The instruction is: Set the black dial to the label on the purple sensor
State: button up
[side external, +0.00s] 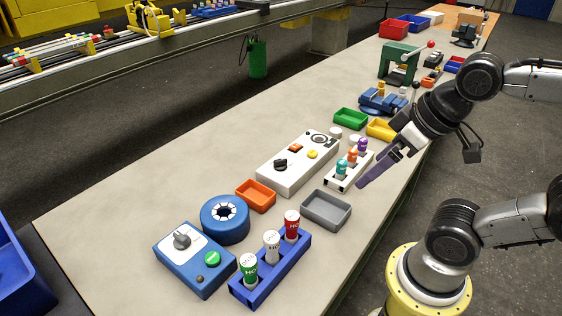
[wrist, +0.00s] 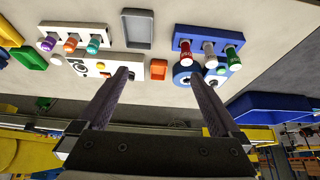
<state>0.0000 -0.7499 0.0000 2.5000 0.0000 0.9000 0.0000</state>
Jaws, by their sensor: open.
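The black dial (side external: 281,164) sits on the white control box (side external: 300,175), next to an orange button, a yellow button and a round gauge. The dial's setting and any scale marks are too small to read. My gripper (wrist: 158,75) is open and empty, above the table's right edge beside the rack (side external: 362,184).
A grey tray (side external: 326,210) and an orange tray (side external: 256,195) lie near the white box. A blue box with a grey dial (side external: 182,238) and a blue rack with green, white and red cylinders (side external: 272,262) stand at the front. Green and yellow trays lie behind the sensor rack.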

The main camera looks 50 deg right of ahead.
jog(key=c, duration=0.3)
jog(key=w+r+m, duration=0.2)
jog(key=w+r, duration=0.3)
jog(key=r, duration=0.1)
jog(key=m+g, duration=0.4)
jog(key=g, duration=0.2)
send_over(280, 159)
notch_tip(280, 159, down, 11)
notch_tip(280, 159, down, 13)
jog(key=shift+s+f, duration=0.1)
jog(key=shift+f, duration=0.05)
grip_shut()
